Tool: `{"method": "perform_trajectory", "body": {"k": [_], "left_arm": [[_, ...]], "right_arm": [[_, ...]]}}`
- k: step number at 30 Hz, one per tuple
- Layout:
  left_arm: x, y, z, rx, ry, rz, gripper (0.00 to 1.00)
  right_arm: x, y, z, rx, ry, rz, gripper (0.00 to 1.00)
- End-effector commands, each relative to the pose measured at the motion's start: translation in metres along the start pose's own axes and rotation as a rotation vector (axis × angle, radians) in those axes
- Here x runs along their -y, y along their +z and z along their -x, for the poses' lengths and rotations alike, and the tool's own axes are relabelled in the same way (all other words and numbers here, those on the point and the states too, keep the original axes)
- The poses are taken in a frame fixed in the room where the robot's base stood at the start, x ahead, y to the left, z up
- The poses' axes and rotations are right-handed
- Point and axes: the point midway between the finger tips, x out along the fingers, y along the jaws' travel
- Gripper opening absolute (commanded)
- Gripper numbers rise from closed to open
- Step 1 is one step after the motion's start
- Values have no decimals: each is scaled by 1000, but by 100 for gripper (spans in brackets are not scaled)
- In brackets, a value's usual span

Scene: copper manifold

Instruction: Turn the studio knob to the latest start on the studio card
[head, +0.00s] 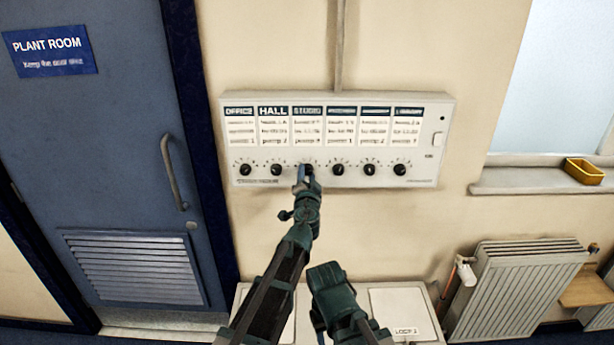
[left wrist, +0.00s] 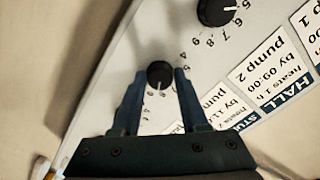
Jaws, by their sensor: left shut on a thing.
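The control panel (head: 444,104) on the wall has a row of labelled cards with a black knob under each. The studio card (head: 308,130) is third from the left, its small print too blurred to read surely. The studio knob (left wrist: 160,74) is below it, round and black with a pale mark. My left gripper (head: 306,174) is shut on this knob, with a finger on either side in the left wrist view (left wrist: 159,82). The fingers hide part of the dial, and the gripper covers part of the studio card there. A green part of my right arm shows low in the head view; its jaws are not clear.
The hall knob (head: 276,170) is just left of the gripped knob, and another knob (head: 338,170) is just right. A blue door (head: 100,150) stands at left.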

Motion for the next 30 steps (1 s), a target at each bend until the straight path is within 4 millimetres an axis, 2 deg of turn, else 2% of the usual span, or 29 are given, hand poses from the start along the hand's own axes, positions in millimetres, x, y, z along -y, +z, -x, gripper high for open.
{"method": "perform_trajectory", "body": {"k": [12,30], "left_arm": [[0,0,1,-1,1,-196,0],[0,0,1,-1,1,-232,0]], "right_arm": [[0,0,0,0,0,0,50],[0,0,0,0,0,0,50]]}}
